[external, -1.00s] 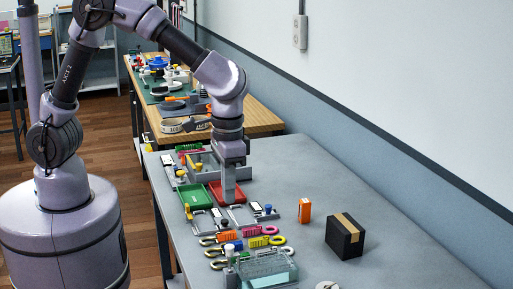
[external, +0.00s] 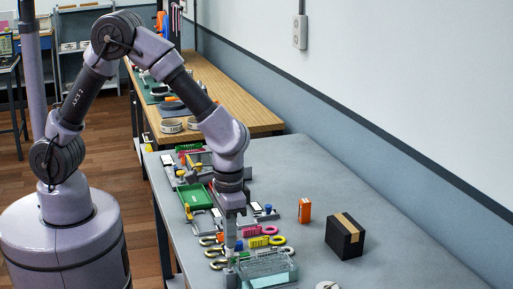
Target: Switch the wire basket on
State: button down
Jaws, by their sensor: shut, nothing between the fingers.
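I cannot make out a wire basket for certain in the external view. My gripper (external: 230,253) points straight down over the near left part of the grey table, with its fingers together and nothing held. It is just left of a clear, teal-tinted box (external: 272,264) and hides part of the small grey fixture beside it. I cannot tell whether the fingertips touch anything there. Several small switch-like parts, one with a blue knob (external: 268,208), lie behind my gripper; their settings are too small to read.
Brass hooks (external: 216,253) and colored tags, such as a yellow one (external: 258,241), lie close to my gripper. A green tray (external: 195,197) is behind. An orange block (external: 304,210) and a black box (external: 345,237) stand right. The table's right side is mostly clear.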

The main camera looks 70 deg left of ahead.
aim_at(230, 255)
notch_tip(230, 255, down, 4)
jog(key=b, duration=0.3)
jog(key=shift+f, duration=0.2)
jog(key=shift+s+f, duration=0.1)
jog(key=shift+r+p, duration=0.25)
jog(key=shift+p, duration=0.1)
notch_tip(230, 255, up, 14)
jog(key=p, duration=0.6)
jog(key=s+a+r+m+t+y+b, duration=0.1)
jog(key=s+a+b, duration=0.4)
jog(key=a, duration=0.6)
jog(key=s+a+r+m+t+b, duration=0.3)
jog(key=s+a+t+b, duration=0.1)
jog(key=s+a, duration=0.6)
jog(key=shift+a+r+t+y+b, duration=0.3)
jog(key=shift+a+t+y+b, duration=0.1)
jog(key=shift+a, duration=0.65)
